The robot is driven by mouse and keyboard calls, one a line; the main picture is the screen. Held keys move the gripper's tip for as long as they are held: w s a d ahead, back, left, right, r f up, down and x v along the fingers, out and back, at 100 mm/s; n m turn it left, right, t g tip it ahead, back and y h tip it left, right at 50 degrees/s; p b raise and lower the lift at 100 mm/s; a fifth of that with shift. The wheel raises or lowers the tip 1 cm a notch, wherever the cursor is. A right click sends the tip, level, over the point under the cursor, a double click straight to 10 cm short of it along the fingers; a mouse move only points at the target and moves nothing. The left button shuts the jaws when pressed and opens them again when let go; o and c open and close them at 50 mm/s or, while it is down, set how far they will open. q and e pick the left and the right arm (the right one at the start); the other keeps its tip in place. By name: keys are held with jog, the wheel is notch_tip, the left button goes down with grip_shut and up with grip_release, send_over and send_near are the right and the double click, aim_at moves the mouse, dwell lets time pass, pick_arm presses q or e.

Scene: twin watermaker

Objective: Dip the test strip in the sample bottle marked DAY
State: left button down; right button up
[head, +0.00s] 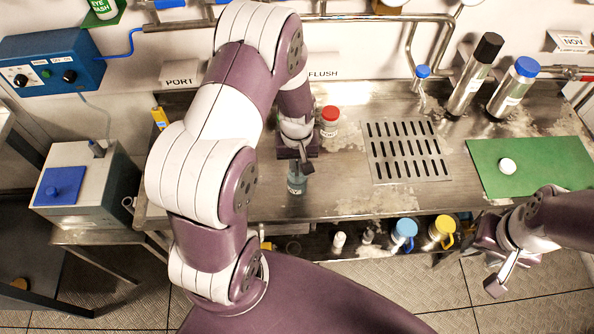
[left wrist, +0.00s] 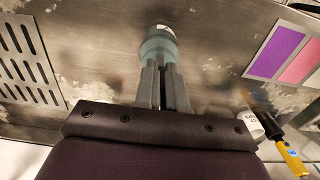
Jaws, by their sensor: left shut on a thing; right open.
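A small, pale teal, see-through bottle (head: 297,184) stands near the front edge of the steel bench. Its label letters are too small to read surely. It also shows in the left wrist view (left wrist: 157,44), just beyond my fingertips. My left gripper (head: 304,164) points down over this bottle, its fingers close together, and in the wrist view (left wrist: 163,72) they overlap the bottle's outline. The test strip between them is hidden, so I cannot tell how deep it sits. A red-capped bottle (head: 329,122) stands behind. My right gripper (head: 490,262) is open and empty, in front of the bench at right.
A slotted drain (head: 405,152) lies right of the bottle, then a green mat (head: 525,168) with a white round piece (head: 507,165). Tall flasks (head: 474,75) stand at the back. The wrist view shows a colour chart (left wrist: 280,48), a white vial (left wrist: 252,122) and a yellow tool (left wrist: 290,158).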

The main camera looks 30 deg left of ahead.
pick_arm(q)
notch_tip(320, 180, up, 11)
jog(key=p, duration=0.9)
jog(key=shift+f, duration=0.15)
